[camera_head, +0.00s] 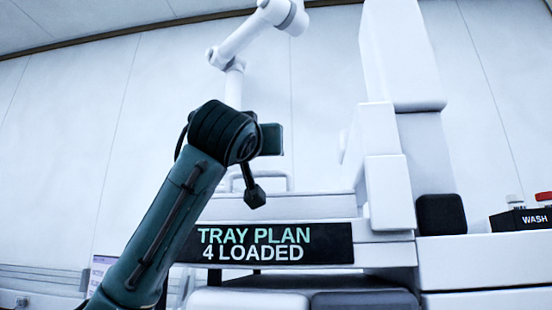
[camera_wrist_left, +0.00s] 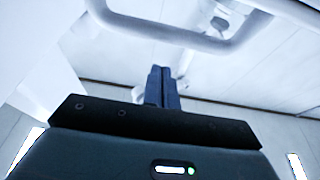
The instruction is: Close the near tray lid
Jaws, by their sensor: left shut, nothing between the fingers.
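My left arm crosses the head view from the lower left, and its wrist end is in front of the white machine. In the left wrist view my left gripper (camera_wrist_left: 163,88) is shut with its dark fingers together and nothing between them. A white loop handle (camera_wrist_left: 180,38) crosses the top of that view, beyond the fingertips and apart from them in the picture. In the head view a pale handle (camera_head: 275,178) shows partly behind my arm, above a white ledge (camera_head: 290,206). I cannot tell for certain which panel is the near tray lid. My right gripper is not in view.
A black sign (camera_head: 270,244) reads "TRAY PLAN 4 LOADED" on the machine front. A tall white column (camera_head: 403,60) rises right of it. A dark box marked WASH (camera_head: 522,218) with red-topped parts stands at the far right. A white jointed arm (camera_head: 240,45) stands behind.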

